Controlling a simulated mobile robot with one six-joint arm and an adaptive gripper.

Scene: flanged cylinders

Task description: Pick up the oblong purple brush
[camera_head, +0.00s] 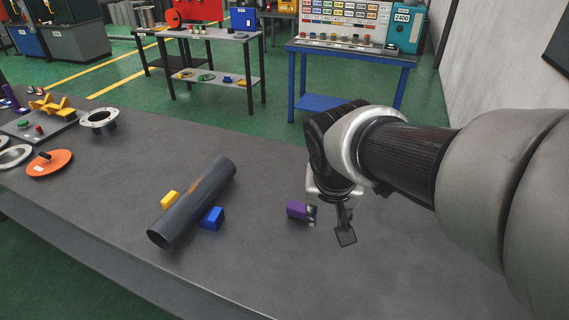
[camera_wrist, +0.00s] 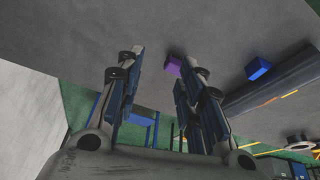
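The purple brush (camera_head: 297,209) is a short block on the grey table, right of the dark pipe in the head view. Its right end is beside or behind a finger of my gripper (camera_head: 329,224). In the wrist view the purple brush (camera_wrist: 173,66) shows next to the tip of the right finger, partly hidden by it. My gripper (camera_wrist: 160,62) is open, its two fingers apart with bare table showing between them. The fingers hang low by the brush. I cannot tell whether one touches it.
A dark pipe (camera_head: 196,200) lies on the table (camera_head: 260,255) between a blue block (camera_head: 211,218) and a yellow block (camera_head: 170,199). An orange disc (camera_head: 49,162) and a metal flanged cylinder (camera_head: 100,121) stand at the left. The table front is clear.

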